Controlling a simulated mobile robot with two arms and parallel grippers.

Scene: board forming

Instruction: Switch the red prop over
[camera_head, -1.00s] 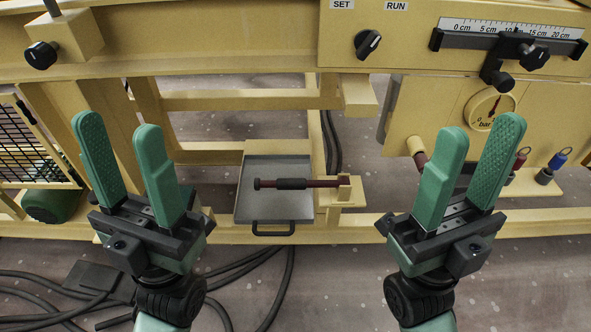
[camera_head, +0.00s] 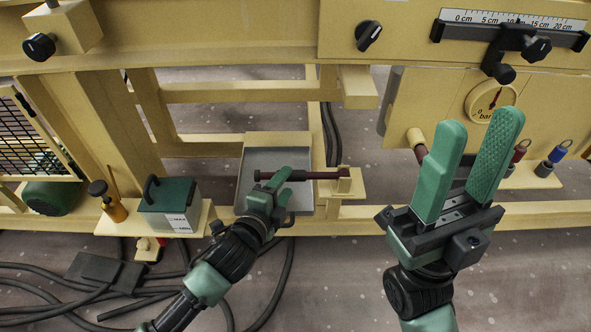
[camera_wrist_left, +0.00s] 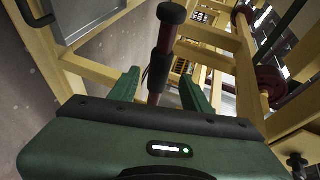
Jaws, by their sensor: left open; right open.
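The red prop (camera_head: 325,175) is a dark red rod with a black sleeve and black end. It lies level over the grey tray (camera_head: 233,190), its right end at a yellow bracket (camera_head: 345,184). My left gripper (camera_head: 290,174) is open at the prop's black sleeve and hides part of it. In the left wrist view the prop (camera_wrist_left: 167,37) runs between the open fingers of this gripper (camera_wrist_left: 160,82), with gaps visible on both sides. My right gripper (camera_head: 476,130) is open and empty, in front of the panel at right.
A green box (camera_head: 168,196) with a handle and a brass-coloured knob piece (camera_head: 112,205) stand on a ledge at left. A gauge (camera_head: 491,102) and red (camera_head: 520,152) and blue (camera_head: 557,155) ringed pieces are at right. Cables (camera_head: 70,305) lie on the floor.

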